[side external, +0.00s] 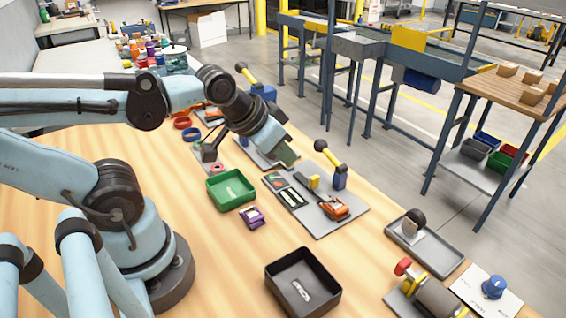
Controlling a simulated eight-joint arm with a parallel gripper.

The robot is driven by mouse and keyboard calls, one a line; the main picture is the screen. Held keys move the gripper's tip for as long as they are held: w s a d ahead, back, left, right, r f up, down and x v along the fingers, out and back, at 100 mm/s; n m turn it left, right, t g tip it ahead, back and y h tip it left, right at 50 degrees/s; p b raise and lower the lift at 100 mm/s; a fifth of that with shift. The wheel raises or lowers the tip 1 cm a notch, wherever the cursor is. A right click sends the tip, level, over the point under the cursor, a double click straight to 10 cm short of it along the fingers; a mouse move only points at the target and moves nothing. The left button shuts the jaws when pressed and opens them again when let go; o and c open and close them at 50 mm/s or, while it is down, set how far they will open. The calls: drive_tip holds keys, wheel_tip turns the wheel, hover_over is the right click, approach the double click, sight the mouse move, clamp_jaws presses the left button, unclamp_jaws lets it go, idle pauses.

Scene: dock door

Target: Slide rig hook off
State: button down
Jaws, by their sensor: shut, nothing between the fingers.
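My gripper (288,157) is at the end of my arm, tilted down above the table. It looks shut and empty, and the fingertips are small in this view. In front and to the right of it lies a grey base plate (325,224). On the plate stand a blue block (340,179) with a yellow lever (331,159) ending in a black knob (320,145), a small yellow block (314,181) and an orange part (337,209). I cannot tell which piece is the hook. A second yellow lever (247,76) with a blue block (264,91) is partly hidden behind my arm.
A green tray (231,202), a purple part (253,216) and a black bin (303,305) stand on the wooden table left of and below the plate. A grey tray (445,262) with a black knobbed part lies at the right. Bare wood separates these.

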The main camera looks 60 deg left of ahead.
idle(0.3)
drive_tip(key=c, duration=1.5)
unclamp_jaws()
drive_tip(key=shift+w, duration=0.1)
drive_tip(key=shift+o, duration=1.3)
drive_tip(key=shift+w+r+g, duration=0.25)
drive_tip(key=shift+g, duration=0.05)
drive_tip(key=shift+o, duration=0.6)
drive_tip(key=w+g, duration=0.1)
drive_tip(key=w+r+g, duration=0.2)
drive_tip(key=w, duration=0.1)
drive_tip(key=shift+a, duration=0.4)
drive_tip(key=g, duration=0.4)
hover_over(315, 177)
wheel_tip(315, 177, down, 13)
drive_tip(key=shift+c, duration=0.3)
clamp_jaws()
